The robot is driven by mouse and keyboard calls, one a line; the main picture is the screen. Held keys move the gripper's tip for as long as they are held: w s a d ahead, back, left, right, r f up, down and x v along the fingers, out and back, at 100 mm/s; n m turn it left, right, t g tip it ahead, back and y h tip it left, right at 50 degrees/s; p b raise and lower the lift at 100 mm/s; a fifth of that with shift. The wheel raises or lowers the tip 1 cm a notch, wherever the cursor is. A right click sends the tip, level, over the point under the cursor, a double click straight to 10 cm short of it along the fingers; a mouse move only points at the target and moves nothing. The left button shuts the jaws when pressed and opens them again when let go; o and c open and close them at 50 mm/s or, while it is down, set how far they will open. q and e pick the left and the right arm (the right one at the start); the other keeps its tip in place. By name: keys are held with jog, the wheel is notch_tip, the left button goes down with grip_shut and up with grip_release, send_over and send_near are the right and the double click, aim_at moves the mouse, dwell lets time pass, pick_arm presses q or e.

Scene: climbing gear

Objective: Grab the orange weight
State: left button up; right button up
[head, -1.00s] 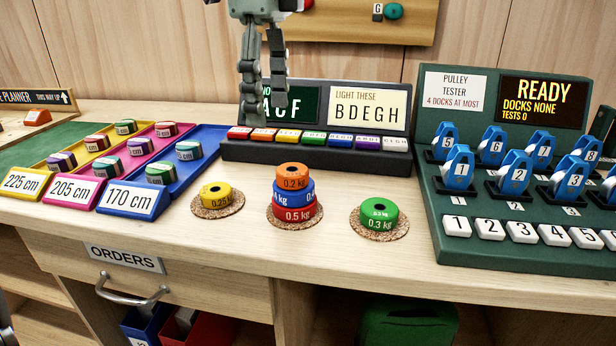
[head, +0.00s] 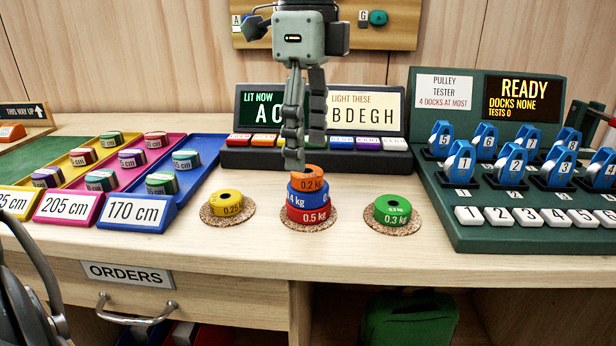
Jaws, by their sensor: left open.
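The orange weight (head: 310,184), marked 0.2 kg, is on top of a stack. Under it are a blue weight (head: 318,198) and a red weight (head: 312,215) marked 0.5 kg, on a round cork mat (head: 331,223). My left gripper (head: 304,150) is open and points down just above the orange weight. One fingertip hangs at the weight's upper left edge and partly hides its top. I cannot tell whether it touches. My right gripper is not in view.
A yellow weight (head: 229,207) and a green weight (head: 391,214) sit on cork mats on either side. Behind the stack is a letter panel (head: 260,160) with coloured keys. The green pulley tester (head: 470,237) stands right, coloured trays (head: 162,213) left. The front table strip is clear.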

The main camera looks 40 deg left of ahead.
aim_at(306, 171)
pick_arm(q)
jog(key=shift+w+a+f, duration=0.1)
jog(key=shift+f, duration=0.9)
jog(key=shift+w+a+f, duration=0.1)
jog(key=shift+f, duration=0.85)
jog(key=c, duration=1.4)
